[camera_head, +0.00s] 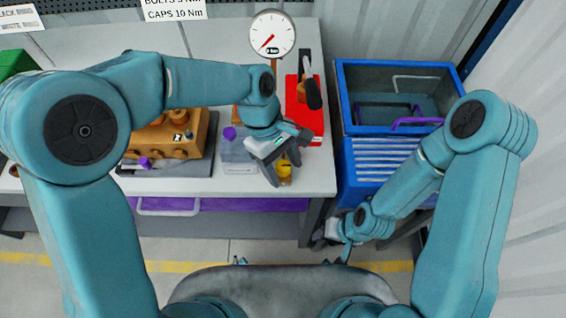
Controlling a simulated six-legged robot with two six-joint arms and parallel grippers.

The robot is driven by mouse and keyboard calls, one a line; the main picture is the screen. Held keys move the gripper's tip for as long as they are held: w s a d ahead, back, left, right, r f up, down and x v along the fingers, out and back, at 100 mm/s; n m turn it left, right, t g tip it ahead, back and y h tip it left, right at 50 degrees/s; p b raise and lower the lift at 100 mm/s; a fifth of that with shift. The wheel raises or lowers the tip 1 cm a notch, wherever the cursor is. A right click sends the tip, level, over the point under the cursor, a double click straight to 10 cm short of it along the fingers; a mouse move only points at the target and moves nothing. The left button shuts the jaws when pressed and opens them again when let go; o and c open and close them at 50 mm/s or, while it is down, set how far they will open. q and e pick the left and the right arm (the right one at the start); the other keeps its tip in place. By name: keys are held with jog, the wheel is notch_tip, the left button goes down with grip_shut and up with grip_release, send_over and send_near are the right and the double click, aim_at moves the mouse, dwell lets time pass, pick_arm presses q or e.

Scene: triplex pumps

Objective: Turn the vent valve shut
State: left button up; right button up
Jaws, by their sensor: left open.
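A small yellow knob (285,171) at the front edge of the bench looks like the vent valve; its lower part and mount are hidden. My left gripper (282,174) reaches down over it, open, with one finger on each side of it. I cannot tell whether the fingers touch it. Behind the gripper is a red unit (312,128) with a black-ended handle (312,94). A round white gauge (271,35) with a red needle stands behind it.
An orange-brown pump block (172,140) sits on a dark tray to the left. A clear bin (237,154) with a purple item stands beside it. A blue cart (341,100) is right of the bench.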

pick_arm(q)
jog(key=shift+w, duration=0.1)
jog(key=shift+w+f, duration=0.1)
jog(key=c, duration=1)
jog(key=m+p, duration=0.1)
jog(key=m, duration=0.1)
jog(key=shift+r+m+g+y+p, duration=0.2)
jog(key=shift+m+g+y+p, duration=0.2)
jog(key=shift+m+y+p, duration=0.7)
jog(key=shift+m+y, duration=0.2)
jog(key=shift+m, duration=1.3)
